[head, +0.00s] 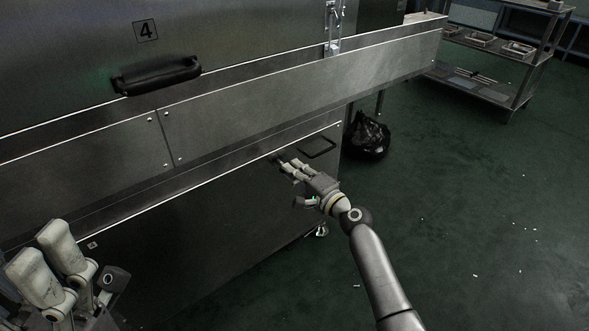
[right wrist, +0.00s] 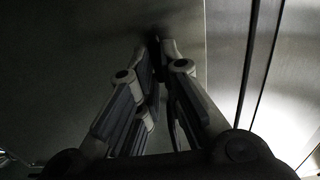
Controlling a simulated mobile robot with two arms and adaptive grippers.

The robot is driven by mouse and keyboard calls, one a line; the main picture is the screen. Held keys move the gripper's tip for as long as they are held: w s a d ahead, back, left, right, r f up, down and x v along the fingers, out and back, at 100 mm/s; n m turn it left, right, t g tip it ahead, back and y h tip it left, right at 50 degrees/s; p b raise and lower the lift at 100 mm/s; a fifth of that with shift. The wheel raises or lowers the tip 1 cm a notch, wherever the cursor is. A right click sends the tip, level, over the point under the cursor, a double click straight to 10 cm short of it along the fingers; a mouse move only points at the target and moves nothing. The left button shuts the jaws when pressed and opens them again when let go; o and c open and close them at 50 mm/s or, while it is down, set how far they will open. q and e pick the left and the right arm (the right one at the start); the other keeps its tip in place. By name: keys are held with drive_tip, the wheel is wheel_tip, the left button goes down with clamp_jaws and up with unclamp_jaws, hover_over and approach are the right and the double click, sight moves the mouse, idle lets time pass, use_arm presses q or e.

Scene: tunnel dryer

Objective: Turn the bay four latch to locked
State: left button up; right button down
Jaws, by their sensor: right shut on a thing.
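My right gripper (head: 283,163) reaches the lower steel panel of the bay marked 4. It is shut on a small dark latch part, mostly hidden by the fingers in the head view. In the right wrist view the gripper (right wrist: 163,62) has its fingertips closed around this dark latch (right wrist: 157,48), against the steel face. Whether the latch is locked cannot be read from either view. My left gripper (head: 62,262) is at the lower left of the head view, away from the latch; its jaw opening is unclear.
A black handle (head: 157,75) sits below the number 4 plate (head: 145,30). A steel ledge (head: 230,95) juts out above my right gripper. A dark rectangular frame (head: 317,147) is beside it. A black bag (head: 369,136) and a rack (head: 490,75) stand right; floor there is mostly clear.

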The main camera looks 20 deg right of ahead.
drive_tip(key=shift+d, duration=0.1)
idle(0.4)
drive_tip(key=c, duration=1.6)
unclamp_jaws()
drive_tip(key=v, duration=1.2)
drive_tip(key=shift+r, duration=0.1)
